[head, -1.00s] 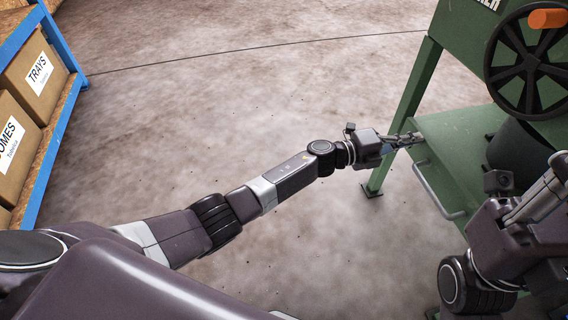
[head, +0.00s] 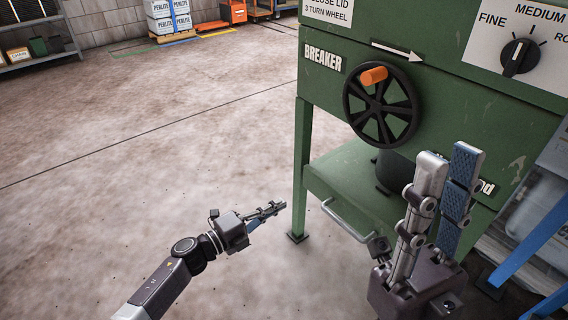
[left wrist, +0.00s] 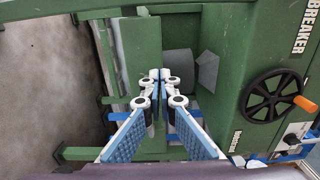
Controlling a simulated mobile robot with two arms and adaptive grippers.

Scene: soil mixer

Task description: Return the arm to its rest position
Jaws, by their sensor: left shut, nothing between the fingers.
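My left gripper (head: 272,209) is shut and empty in the head view. It points right, in front of the green soil mixer (head: 450,115), with open floor behind it. In the left wrist view its blue-padded fingers (left wrist: 160,76) meet at the tips, with the mixer's green frame beyond. My left arm reaches up from the lower edge of the head view. My right gripper (head: 449,158) points upward at the lower right, its two fingers apart with a gap between them. Nothing shows between them.
The mixer has a black wheel (head: 382,112) with an orange handle (head: 374,75) and a black dial (head: 520,57). A metal bar handle (head: 345,220) juts from its lower green shelf (head: 335,175). Blue frame parts (head: 545,235) stand at right. The floor (head: 150,150) at left is clear.

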